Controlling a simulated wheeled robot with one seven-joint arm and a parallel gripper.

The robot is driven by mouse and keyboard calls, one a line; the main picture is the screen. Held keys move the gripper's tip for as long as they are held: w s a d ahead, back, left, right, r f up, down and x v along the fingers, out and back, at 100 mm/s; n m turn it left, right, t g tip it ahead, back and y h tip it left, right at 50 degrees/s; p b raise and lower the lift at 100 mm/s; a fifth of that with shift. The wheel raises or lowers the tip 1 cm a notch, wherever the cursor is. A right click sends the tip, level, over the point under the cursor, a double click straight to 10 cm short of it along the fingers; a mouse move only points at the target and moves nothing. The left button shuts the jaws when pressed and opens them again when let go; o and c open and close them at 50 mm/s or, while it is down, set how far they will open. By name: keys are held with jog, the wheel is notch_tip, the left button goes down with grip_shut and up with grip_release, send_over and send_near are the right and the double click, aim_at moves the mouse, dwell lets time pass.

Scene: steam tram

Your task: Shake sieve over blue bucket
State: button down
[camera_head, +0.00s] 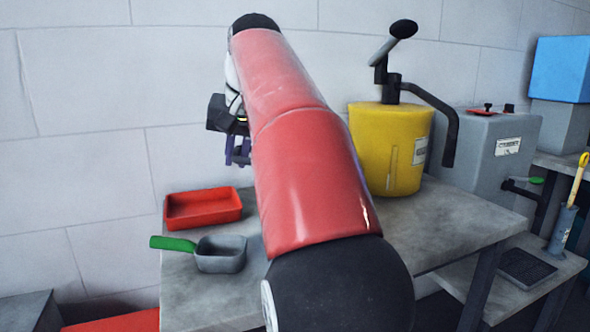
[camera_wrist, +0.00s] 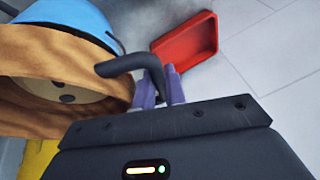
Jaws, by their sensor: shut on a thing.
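In the wrist view the sieve has a wide brown, wood-like rim (camera_wrist: 70,85), a pale inner face at the left and a black bent handle (camera_wrist: 118,67). My gripper (camera_wrist: 161,78) has purple fingers and is shut on this handle. The blue bucket (camera_wrist: 75,14) shows partly behind the sieve, which overlaps it in this view. How high the sieve is above the bucket, I cannot tell. In the head view my gripper (camera_head: 238,152) shows at the left of my red arm, above the table. My arm hides the sieve and the bucket there.
A red tray (camera_head: 203,221) and a grey scoop with a green handle (camera_head: 219,263) lie on the table's left part. A yellow container (camera_head: 375,150) with a black crank (camera_head: 393,85) stands at the back right. The table's right front (camera_head: 455,225) is bare.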

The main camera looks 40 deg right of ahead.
jog(key=shift+d+r+p, duration=0.15)
jog(key=shift+r, duration=1.15)
jog(key=shift+d+r+p, duration=0.1)
jog(key=shift+r+p, duration=0.05)
jog(key=shift+r, duration=1.1)
